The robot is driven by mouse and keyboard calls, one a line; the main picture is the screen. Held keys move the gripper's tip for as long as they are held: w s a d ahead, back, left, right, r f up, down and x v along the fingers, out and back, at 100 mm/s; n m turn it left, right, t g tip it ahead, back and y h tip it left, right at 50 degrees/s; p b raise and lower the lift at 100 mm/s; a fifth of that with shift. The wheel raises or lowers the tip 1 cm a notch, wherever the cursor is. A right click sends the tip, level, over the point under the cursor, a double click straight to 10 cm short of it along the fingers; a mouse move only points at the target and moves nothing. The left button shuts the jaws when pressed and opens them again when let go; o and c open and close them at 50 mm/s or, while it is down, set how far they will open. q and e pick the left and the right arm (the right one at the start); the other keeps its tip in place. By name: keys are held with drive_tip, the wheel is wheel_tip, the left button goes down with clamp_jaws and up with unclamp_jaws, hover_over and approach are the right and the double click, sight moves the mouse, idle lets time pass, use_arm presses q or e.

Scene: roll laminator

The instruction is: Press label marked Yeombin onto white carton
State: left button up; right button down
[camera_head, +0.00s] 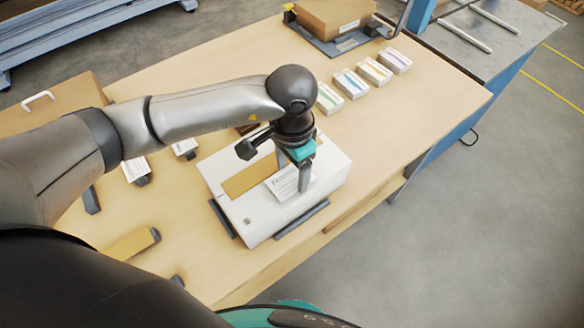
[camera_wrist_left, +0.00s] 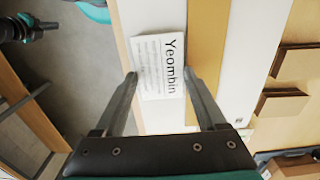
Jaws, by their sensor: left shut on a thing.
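The white carton (camera_head: 238,205) lies on the wooden table with a tan strip (camera_head: 247,178) along its top. The label marked Yeombin (camera_head: 284,186) is a white printed piece over the carton's top, beside the strip. Its name reads clearly in the left wrist view (camera_wrist_left: 158,67). My left gripper (camera_head: 293,181) points down over the carton and is shut on the label, one finger at each side of it. I cannot tell whether the label's underside touches the carton. A dark and teal part that may be my right gripper (camera_wrist_left: 32,28) shows small in the left wrist view.
Dark low brackets (camera_head: 302,218) stand at the carton's sides. Several small white trays with coloured contents (camera_head: 351,83) line the table's far right. A brown box (camera_head: 334,17) sits on a grey base behind. Other label pieces (camera_head: 135,169) stand left of the carton.

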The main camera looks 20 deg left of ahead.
idle(0.4)
use_arm(q)
drive_tip(key=shift+b, duration=0.45)
drive_tip(key=o, duration=1.2)
drive_tip(key=shift+o, duration=0.2)
drive_tip(key=shift+r+p, duration=1.1)
drive_tip(key=shift+r, duration=1.9)
